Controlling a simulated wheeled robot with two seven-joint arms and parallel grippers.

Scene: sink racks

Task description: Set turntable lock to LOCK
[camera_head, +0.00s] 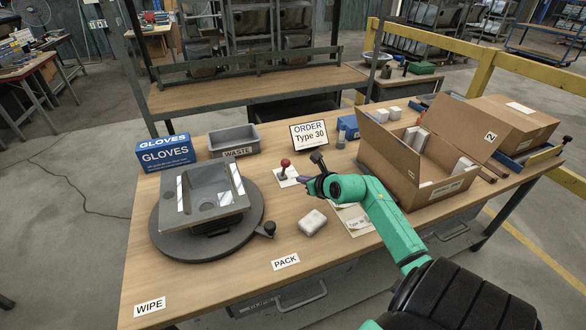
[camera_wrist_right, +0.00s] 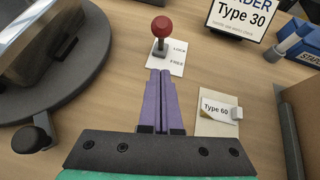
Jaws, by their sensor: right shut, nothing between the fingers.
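The turntable lock is a small lever with a red ball knob (camera_head: 285,163) on a white plate (camera_head: 289,181). I cannot tell which label the lever points to. My right gripper (camera_head: 300,179) is shut and empty, its purple fingertips (camera_wrist_right: 160,73) at the near edge of the plate, seemingly apart from the lever. The dark round turntable (camera_head: 165,240) carries a grey sink (camera_head: 202,205). My left gripper is not in view.
A black side knob (camera_head: 268,230) sits on the turntable's rim. A whitish block (camera_head: 312,222) lies on the bench near my right arm. An ORDER Type 30 sign (camera_head: 309,134) stands behind the lever. An open carton (camera_head: 400,178) stands right; front bench around PACK is clear.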

